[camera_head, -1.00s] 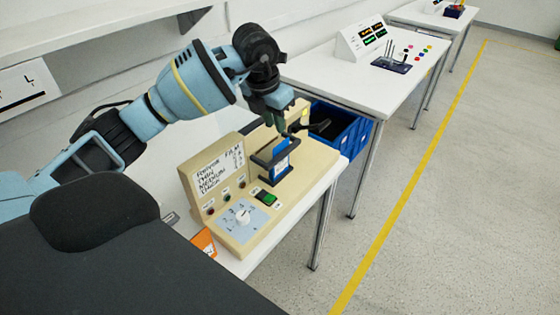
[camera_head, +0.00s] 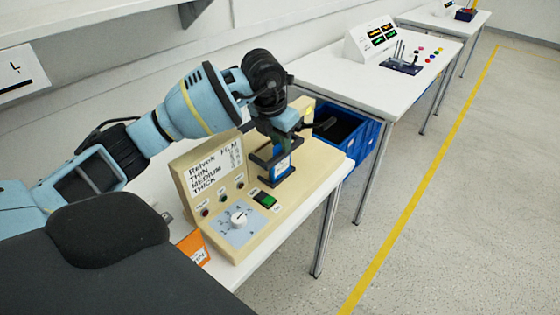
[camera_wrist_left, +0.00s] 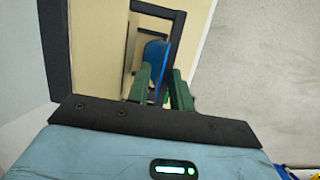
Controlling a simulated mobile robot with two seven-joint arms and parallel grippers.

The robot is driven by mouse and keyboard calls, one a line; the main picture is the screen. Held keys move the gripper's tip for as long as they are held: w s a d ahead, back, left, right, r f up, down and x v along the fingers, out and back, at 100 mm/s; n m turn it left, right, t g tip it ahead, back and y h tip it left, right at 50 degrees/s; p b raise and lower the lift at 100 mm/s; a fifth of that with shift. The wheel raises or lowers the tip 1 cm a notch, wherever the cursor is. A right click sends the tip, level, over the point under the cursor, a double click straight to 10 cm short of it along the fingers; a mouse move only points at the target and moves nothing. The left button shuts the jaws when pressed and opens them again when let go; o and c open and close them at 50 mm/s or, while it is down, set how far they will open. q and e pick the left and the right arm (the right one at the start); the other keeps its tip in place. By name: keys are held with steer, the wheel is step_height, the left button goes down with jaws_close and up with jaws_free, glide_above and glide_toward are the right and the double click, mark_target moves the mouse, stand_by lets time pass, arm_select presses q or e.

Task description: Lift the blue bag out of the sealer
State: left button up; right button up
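The blue bag (camera_head: 281,165) stands upright in the dark jaw frame of the beige sealer (camera_head: 227,247). Its pale label shows in the head view, and my gripper hides its top. In the left wrist view the bag's blue top (camera_wrist_left: 154,52) shows just beyond and between my green fingers. My left gripper (camera_head: 281,147) points down over the bag; in the wrist view its fingertips (camera_wrist_left: 161,72) are apart with a gap between them. I cannot tell whether either finger touches the bag. My right gripper is not in view.
The sealer has a white dial (camera_head: 239,217), a green switch (camera_head: 265,199) and a sign panel. An orange box (camera_head: 194,247) stands at its near left. A blue bin (camera_head: 357,142) is beyond it. Another white table (camera_head: 350,85) holds a control console. The floor at right is clear.

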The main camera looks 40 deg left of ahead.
arm_select(q)
jaws_close()
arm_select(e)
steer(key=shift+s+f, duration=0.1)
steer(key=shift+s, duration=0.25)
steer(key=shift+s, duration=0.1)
